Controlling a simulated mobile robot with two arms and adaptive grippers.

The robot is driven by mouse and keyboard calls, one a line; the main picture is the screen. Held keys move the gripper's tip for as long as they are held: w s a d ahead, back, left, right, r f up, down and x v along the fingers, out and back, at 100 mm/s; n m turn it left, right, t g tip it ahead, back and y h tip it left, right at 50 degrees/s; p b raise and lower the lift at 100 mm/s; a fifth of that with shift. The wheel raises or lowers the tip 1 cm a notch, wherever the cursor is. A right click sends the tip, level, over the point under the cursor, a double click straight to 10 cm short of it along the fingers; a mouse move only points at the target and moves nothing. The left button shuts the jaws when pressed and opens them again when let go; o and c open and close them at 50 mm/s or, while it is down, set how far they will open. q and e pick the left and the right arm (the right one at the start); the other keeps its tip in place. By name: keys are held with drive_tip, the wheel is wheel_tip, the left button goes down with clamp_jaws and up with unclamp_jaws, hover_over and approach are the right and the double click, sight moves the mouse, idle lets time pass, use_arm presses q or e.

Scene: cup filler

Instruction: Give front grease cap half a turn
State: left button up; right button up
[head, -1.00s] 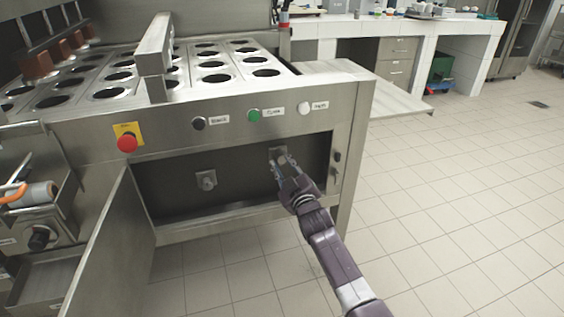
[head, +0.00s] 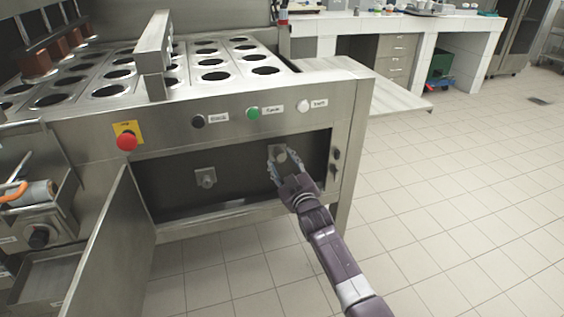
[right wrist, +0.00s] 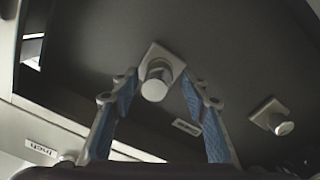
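Inside the open compartment under the machine's front panel are two round metal caps on square plates. One cap (head: 280,156) is on the right, and the other (head: 205,178) is further left. My right gripper (head: 286,163) is open in front of the right cap. In the right wrist view this cap (right wrist: 155,82) sits between the two spread blue-padded fingers, with gaps visible on both sides. The other cap (right wrist: 275,118) is off to the right in that view. I cannot read which cap is labelled front. My left gripper is not in view.
The compartment's door (head: 100,247) hangs open at the left. A red emergency button (head: 127,142), a black knob (head: 198,121), a green button (head: 253,113) and a white one (head: 303,106) are on the panel above. The floor to the right is clear.

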drive_tip(key=shift+r, duration=0.1)
drive_tip(key=v, duration=1.2)
